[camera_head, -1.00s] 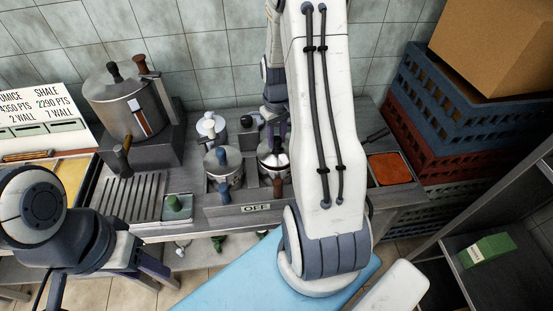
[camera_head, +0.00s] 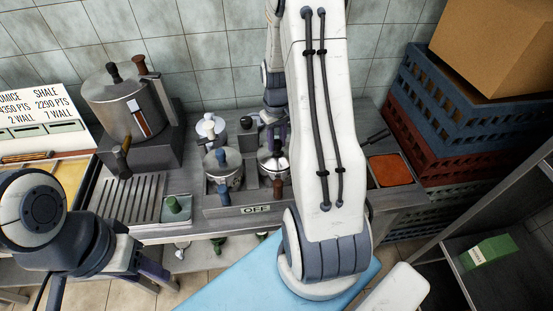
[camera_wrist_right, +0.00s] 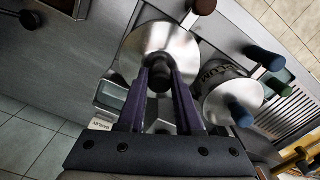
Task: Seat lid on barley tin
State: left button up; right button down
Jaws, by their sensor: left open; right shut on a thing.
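A tin with a brown front handle (camera_head: 277,187) and a shiny metal lid (camera_head: 268,163) stands on the counter unit. In the right wrist view the round lid (camera_wrist_right: 140,50) lies below my right gripper (camera_wrist_right: 160,72), whose purple fingers are shut on its dark knob (camera_wrist_right: 160,78). In the head view this gripper (camera_head: 281,133) reaches in behind my arm, largely hidden. I cannot tell whether the lid touches the rim all round. A label (camera_wrist_right: 100,124) that seems to read barley shows beside it. My left gripper (camera_head: 155,270) is open and empty, low at the left.
A blue-knobbed tin (camera_head: 222,168) stands close to the left. A large steel pot (camera_head: 125,105) stands at the back left. An orange tray (camera_head: 390,168) and stacked crates (camera_head: 440,110) are at the right.

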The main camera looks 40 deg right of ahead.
aim_at(277, 142)
jog(key=shift+f+b, duration=0.35)
jog(key=shift+f, duration=0.2)
dwell(0.4)
jog(key=c, duration=0.5)
grip_release()
notch_tip(277, 142, up, 10)
jog(key=shift+r+b, duration=0.25)
jog(key=shift+b, duration=0.8)
